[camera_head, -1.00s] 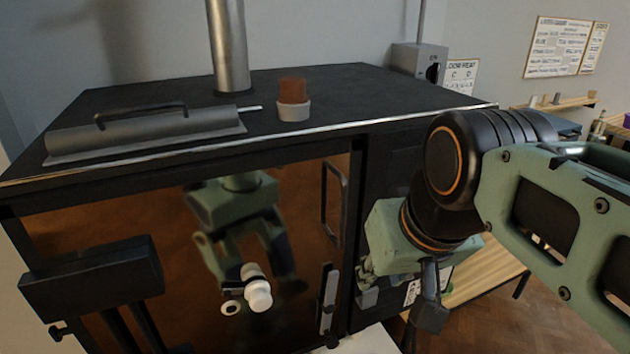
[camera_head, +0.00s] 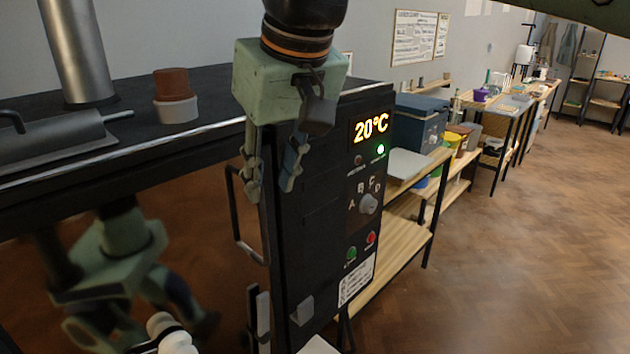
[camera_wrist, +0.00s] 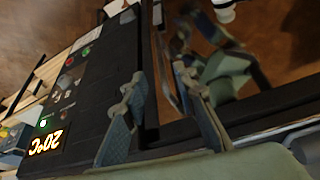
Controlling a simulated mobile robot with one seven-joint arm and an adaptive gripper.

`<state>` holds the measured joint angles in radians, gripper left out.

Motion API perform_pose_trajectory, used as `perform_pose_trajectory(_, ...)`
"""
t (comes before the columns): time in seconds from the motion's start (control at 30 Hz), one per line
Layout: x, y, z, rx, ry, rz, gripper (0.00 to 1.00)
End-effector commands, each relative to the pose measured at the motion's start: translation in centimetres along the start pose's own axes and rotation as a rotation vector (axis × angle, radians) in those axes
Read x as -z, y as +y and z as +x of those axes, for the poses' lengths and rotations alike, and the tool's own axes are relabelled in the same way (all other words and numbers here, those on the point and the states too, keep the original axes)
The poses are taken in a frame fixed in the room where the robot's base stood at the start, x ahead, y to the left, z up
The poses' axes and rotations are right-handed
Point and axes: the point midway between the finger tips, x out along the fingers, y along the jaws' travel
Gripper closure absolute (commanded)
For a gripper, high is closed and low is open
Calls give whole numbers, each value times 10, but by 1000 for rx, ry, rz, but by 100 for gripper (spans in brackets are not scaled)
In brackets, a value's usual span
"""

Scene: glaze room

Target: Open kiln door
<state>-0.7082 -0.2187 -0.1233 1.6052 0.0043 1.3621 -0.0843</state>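The kiln (camera_head: 330,225) is a black box with a brown, mirror-like door (camera_head: 140,215) on its front. A black bar handle (camera_head: 240,225) stands upright near the door's right edge. My gripper (camera_head: 272,180) points down in front of the kiln, near the handle's upper end. Its two fingers are apart with nothing gripped. In the wrist view my gripper (camera_wrist: 158,80) is also open, and the handle (camera_wrist: 170,75) shows as a thin dark bar by the right fingertip. Whether a finger touches it I cannot tell.
The kiln's control panel (camera_head: 367,205) shows 20°C and a green light, right of my gripper. A grey latch piece (camera_head: 263,315) sits below the handle. Wooden shelving (camera_head: 405,240) is to the right; the floor (camera_head: 520,230) beyond is open.

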Motion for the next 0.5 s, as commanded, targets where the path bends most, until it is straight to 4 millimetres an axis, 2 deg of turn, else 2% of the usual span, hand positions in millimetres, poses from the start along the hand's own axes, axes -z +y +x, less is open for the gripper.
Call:
perform_pose_trajectory(0.17,0,-1,17,1,-4,-3,74)
perform_pose_trajectory(0.5,-1,-1,80,1,-4,-3,74)
